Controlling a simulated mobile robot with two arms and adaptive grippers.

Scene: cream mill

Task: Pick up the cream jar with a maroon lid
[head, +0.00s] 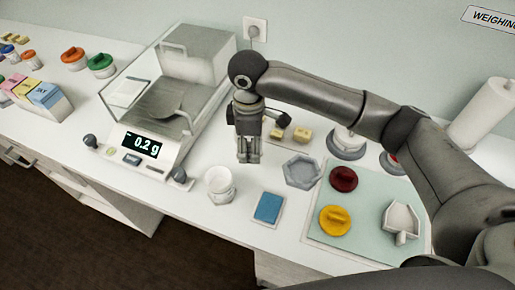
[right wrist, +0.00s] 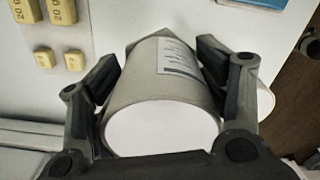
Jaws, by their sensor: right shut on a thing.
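A maroon lid (head: 343,179) with a raised grip lies on the pale green mat (head: 372,190); I cannot tell whether a jar is under it. My right gripper (head: 248,158) points down over the counter, left of the mat. In the right wrist view (right wrist: 160,100) its two fingers are shut on a pale cylinder (right wrist: 160,131), jar-like, with a printed label on its side and a plain white round end facing the camera. No maroon lid shows on it. A white jar (head: 219,186) without a coloured lid stands on the counter, left of the gripper. My left gripper is not in view.
A balance (head: 150,145) reading 0.2 g stands at left. A hexagonal dish (head: 301,171), a blue pad (head: 268,208), a yellow lid (head: 334,220) and a scoop (head: 400,220) lie nearby. Yellow weights (head: 304,136) sit behind.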

